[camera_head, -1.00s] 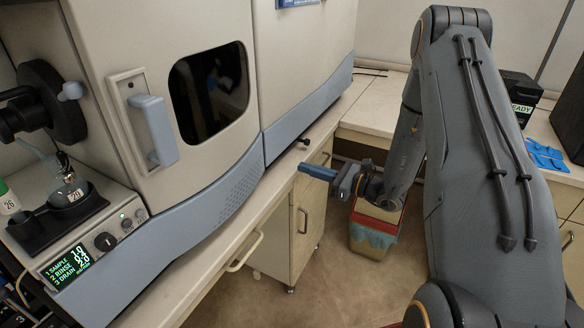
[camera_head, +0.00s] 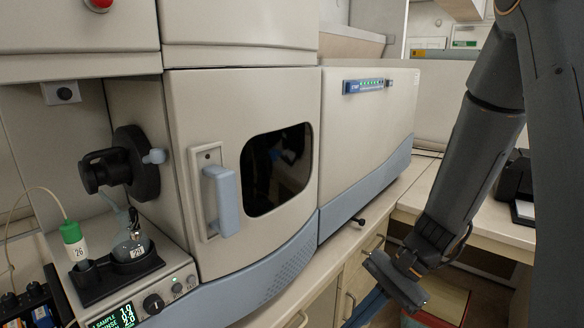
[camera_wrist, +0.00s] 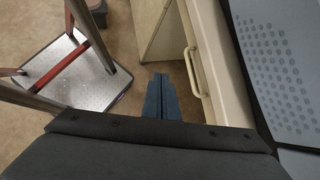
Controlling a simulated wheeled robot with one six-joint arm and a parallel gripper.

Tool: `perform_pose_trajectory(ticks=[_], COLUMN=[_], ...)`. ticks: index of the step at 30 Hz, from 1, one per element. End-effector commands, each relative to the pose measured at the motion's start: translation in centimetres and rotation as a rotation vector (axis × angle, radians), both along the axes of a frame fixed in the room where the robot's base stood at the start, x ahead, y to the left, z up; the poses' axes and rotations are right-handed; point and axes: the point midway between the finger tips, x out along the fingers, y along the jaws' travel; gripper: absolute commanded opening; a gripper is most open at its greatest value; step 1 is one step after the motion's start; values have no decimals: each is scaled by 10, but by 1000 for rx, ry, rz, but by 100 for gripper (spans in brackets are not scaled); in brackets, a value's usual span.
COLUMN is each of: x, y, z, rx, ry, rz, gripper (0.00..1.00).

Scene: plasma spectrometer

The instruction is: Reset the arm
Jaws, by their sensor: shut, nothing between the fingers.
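My arm hangs down on the right side of the head view. My gripper (camera_head: 366,306) is at its lower end, in front of the bench drawers and pointing down. In the wrist view, its blue fingers (camera_wrist: 162,98) lie together with nothing between them. The spectrometer (camera_head: 190,120), with a blue door handle (camera_head: 221,200) and a dark window (camera_head: 277,170), stands to the left of my arm. My gripper is apart from it.
A sample station with a green-capped bottle (camera_head: 74,240) and a small flask (camera_head: 135,246) sits at the left. A bin (camera_head: 445,300) stands on the floor beside my gripper. The wrist view shows a drawer handle (camera_wrist: 192,70) and a metal step stool (camera_wrist: 75,75).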

Motion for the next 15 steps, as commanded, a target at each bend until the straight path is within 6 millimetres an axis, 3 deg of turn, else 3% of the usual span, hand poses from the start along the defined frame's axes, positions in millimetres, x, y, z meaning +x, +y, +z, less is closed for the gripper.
perform_pose_trajectory(ticks=[3,5,9,15], x=[-25,-32,-34,-25], y=[-17,-28,-49,-59], z=[7,11,24,41], rx=[-183,-270,-433,-557], ry=[-136,-213,-393,-567], rz=[248,369,621,839], gripper=[0,0,0,0])
